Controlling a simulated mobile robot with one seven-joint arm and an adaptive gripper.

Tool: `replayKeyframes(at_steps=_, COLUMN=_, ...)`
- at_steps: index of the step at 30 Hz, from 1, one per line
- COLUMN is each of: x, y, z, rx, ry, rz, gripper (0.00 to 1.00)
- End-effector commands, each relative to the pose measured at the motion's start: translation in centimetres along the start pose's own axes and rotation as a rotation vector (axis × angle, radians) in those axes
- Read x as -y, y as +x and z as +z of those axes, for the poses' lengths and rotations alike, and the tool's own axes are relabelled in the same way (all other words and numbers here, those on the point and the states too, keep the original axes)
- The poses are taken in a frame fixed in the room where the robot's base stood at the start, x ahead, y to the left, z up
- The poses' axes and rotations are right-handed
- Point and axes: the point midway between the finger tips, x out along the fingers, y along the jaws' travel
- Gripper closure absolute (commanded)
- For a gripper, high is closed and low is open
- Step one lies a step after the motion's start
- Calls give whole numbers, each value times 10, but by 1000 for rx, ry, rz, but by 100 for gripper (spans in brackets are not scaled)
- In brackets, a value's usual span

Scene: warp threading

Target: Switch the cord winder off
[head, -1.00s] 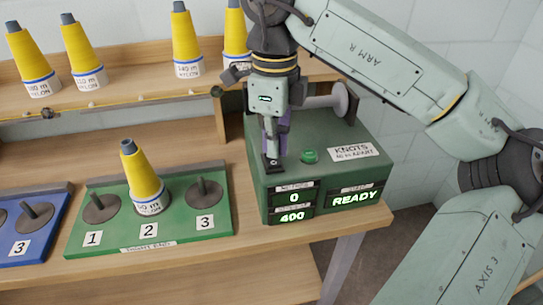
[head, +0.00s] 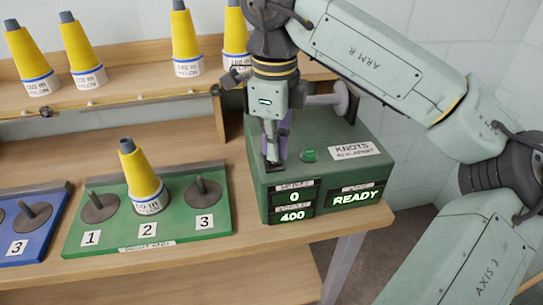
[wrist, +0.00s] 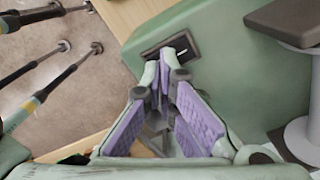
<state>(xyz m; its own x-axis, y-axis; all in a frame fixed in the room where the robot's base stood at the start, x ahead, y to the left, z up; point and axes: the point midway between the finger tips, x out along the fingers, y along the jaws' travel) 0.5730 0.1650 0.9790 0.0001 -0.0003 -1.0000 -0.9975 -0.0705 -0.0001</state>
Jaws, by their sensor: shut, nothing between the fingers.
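The cord winder (head: 318,178) is a green box at the right end of the bench. Its lit displays read 0, 400 and READY. A dark rocker switch (wrist: 182,50) with a white line mark sits in a black frame on the winder's top; in the head view it is mostly hidden behind my fingers. My gripper (head: 272,158) points down over the switch at the top's left front. It is shut and empty, its purple-padded fingers meeting. In the wrist view the fingertips (wrist: 164,68) overlap the switch's near edge; I cannot tell whether they touch it.
A green button (head: 310,155) and a KNOTS label (head: 355,151) lie right of the switch. A green peg board (head: 190,228) with one yellow cone (head: 141,172) is at left. More yellow cones (head: 82,52) stand on the shelf.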

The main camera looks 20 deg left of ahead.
Motion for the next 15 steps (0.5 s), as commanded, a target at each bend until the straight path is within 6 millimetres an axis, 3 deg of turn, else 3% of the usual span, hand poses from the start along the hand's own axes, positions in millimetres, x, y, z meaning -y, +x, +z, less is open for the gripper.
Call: replayKeyframes(at_steps=15, x=0, y=9, z=0, rx=0, ry=0, rz=0, gripper=100)
